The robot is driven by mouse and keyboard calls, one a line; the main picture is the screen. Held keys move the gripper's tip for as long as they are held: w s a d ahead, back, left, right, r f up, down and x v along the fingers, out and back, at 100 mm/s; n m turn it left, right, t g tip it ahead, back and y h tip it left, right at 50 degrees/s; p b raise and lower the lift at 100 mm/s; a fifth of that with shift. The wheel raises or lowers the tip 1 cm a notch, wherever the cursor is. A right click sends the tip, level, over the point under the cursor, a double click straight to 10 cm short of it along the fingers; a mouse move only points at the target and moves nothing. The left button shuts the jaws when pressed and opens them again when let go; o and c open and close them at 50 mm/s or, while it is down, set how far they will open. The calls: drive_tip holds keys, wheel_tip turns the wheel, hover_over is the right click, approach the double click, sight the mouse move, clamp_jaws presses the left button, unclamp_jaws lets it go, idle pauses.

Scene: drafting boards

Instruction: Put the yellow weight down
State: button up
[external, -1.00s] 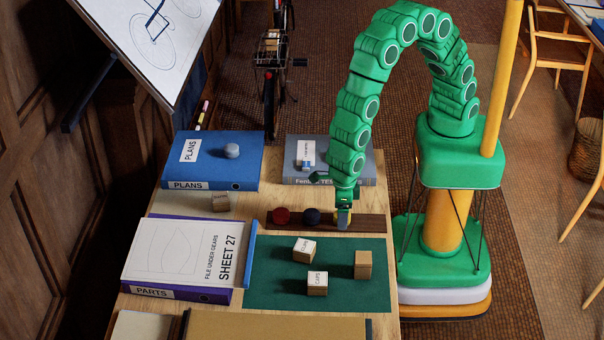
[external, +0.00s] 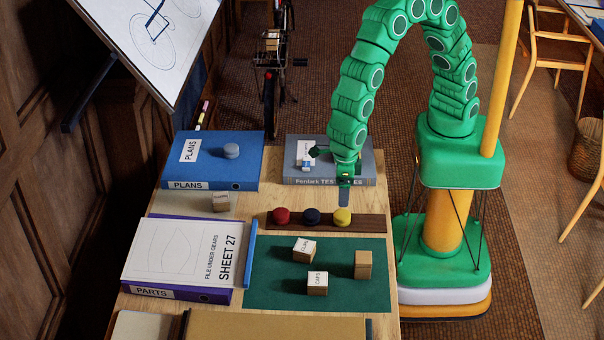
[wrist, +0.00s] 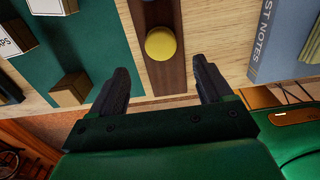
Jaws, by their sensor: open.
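The yellow weight (external: 342,217) sits on the dark wooden strip (external: 370,225), at the right of a row with a dark blue weight (external: 312,216) and a red weight (external: 281,216). My gripper (external: 344,198) is just above and behind the yellow weight in the external view, apart from it. In the wrist view the yellow weight (wrist: 161,43) lies beyond the fingertips, roughly midway between them. My gripper (wrist: 166,76) is open and empty there, with its two dark fingers spread wide.
A green mat (external: 260,290) with several wooden blocks lies in front of the strip. A blue PLANS binder (external: 240,170) with a grey weight (external: 231,151) on it is at back left. A grey book (external: 365,172) lies behind the strip. The table's right edge is close.

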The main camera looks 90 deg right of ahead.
drive_tip(key=shift+r, duration=1.7)
drive_tip(key=shift+d, duration=0.1)
drive_tip(key=s+d+r+m, duration=0.2)
drive_tip(key=d+r+m, duration=0.5)
drive_tip(key=d, duration=0.4)
drive_tip(key=s+d+r+m, duration=0.1)
drive_tip(key=d+r+m, duration=0.4)
drive_tip(key=d+m, duration=0.5)
drive_tip(key=s+d+r+m+g, duration=0.1)
drive_tip(key=s+d+r+m, duration=0.1)
drive_tip(key=s+d+m, duration=0.6)
drive_tip(key=s+d+r+m, duration=0.2)
drive_tip(key=s+d+m, duration=0.7)
drive_tip(key=s+m, duration=0.1)
drive_tip(key=shift+d+r+m+g, duration=0.25)
drive_tip(key=shift+r+m+g, duration=0.15)
drive_tip(key=shift+m, duration=0.1)
